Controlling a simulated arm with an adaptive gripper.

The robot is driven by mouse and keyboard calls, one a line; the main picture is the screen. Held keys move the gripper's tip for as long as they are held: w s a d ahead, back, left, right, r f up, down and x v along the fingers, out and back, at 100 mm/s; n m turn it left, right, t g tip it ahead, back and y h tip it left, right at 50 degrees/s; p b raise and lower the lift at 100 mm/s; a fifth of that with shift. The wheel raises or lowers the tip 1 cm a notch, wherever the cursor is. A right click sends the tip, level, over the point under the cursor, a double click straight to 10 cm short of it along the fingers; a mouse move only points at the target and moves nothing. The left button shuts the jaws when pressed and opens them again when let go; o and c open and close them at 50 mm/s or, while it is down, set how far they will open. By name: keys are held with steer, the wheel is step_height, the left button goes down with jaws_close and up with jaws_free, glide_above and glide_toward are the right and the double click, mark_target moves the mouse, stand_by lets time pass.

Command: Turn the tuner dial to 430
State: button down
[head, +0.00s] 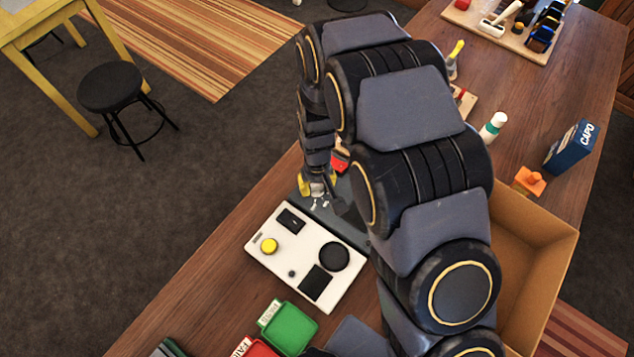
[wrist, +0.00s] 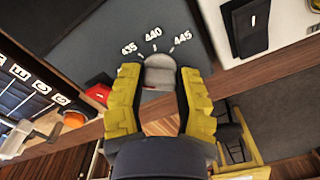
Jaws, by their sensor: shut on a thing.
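The tuner dial (wrist: 159,73) is a pale grey knob on a dark grey panel (wrist: 110,38). White marks 435, 440 and 445 fan out around its far side in the wrist view; no 430 mark is visible. My gripper (wrist: 160,80) has its yellow-padded fingers on either side of the dial and is shut on it. In the head view my gripper (head: 318,188) is low over the dark panel (head: 345,222), beyond the white box, and its fingers partly hide the dial. I cannot make out a pointer on the dial.
A white box (head: 268,222) with a yellow button and black knob stands just in front of the panel. A cardboard box (head: 560,262), blue CAPO box (head: 566,150), orange object (head: 530,181) and white bottle (head: 492,127) are to the right. A green tray (head: 292,328) is nearer.

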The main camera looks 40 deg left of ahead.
mark_target(317, 185)
steer(key=c, duration=0.7)
jaws_free()
steer(key=shift+o, duration=0.2)
step_height(317, 185, up, 12)
